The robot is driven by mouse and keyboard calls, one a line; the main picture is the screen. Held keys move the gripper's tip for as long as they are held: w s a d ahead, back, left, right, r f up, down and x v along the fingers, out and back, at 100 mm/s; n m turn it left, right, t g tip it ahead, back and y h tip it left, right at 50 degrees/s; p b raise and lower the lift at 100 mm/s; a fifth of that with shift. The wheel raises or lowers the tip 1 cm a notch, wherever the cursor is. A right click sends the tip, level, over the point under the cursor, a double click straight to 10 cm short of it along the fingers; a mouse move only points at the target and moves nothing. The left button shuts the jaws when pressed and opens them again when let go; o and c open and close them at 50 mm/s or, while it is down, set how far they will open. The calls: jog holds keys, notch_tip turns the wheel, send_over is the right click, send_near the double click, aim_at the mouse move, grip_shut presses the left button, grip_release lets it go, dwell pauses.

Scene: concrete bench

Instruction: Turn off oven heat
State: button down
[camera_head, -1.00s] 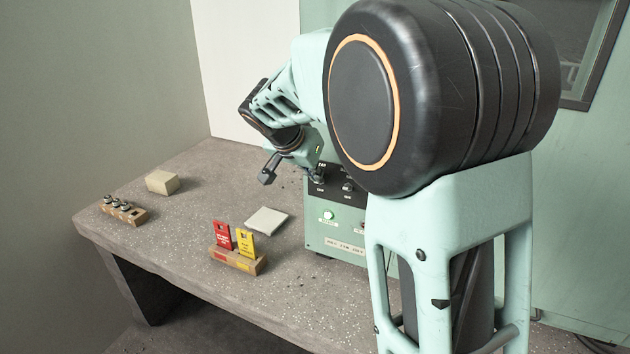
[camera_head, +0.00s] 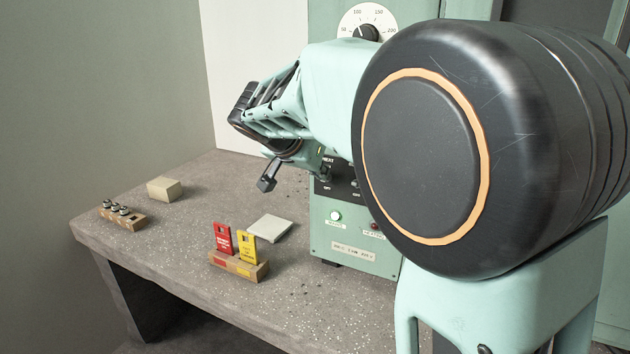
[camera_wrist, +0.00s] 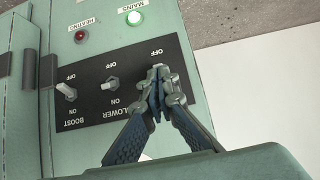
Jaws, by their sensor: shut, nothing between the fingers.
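The oven cabinet (camera_head: 350,250) is pale green and stands on the bench. Its black switch panel (camera_wrist: 90,118) appears upside down in the wrist view. There the blower switch (camera_wrist: 110,84) and boost switch (camera_wrist: 66,90) show clear of my fingers. My gripper (camera_wrist: 158,82) is shut and empty, its fingertips in front of the heat switch position. They hide that switch's lever, so I cannot tell its setting or whether they touch it. The green mains lamp (camera_wrist: 134,18) is bright. The red heating lamp (camera_wrist: 80,36) looks dark apart from a small highlight.
The dial (camera_head: 366,32) is on the cabinet's upper part. On the bench (camera_head: 190,250) are a holder (camera_head: 240,268) with red and yellow tags, a flat grey slab (camera_head: 270,228), a beige block (camera_head: 164,189) and a small rack (camera_head: 122,215). Open bench lies between them.

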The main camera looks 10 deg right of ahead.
jog(key=shift+s+f+t+h+b, duration=0.15)
jog(key=shift+f+t+h+b, duration=0.2)
jog(key=shift+b, duration=2)
jog(key=shift+r, duration=0.2)
jog(key=shift+r+p, duration=0.45)
jog(key=shift+r, duration=0.25)
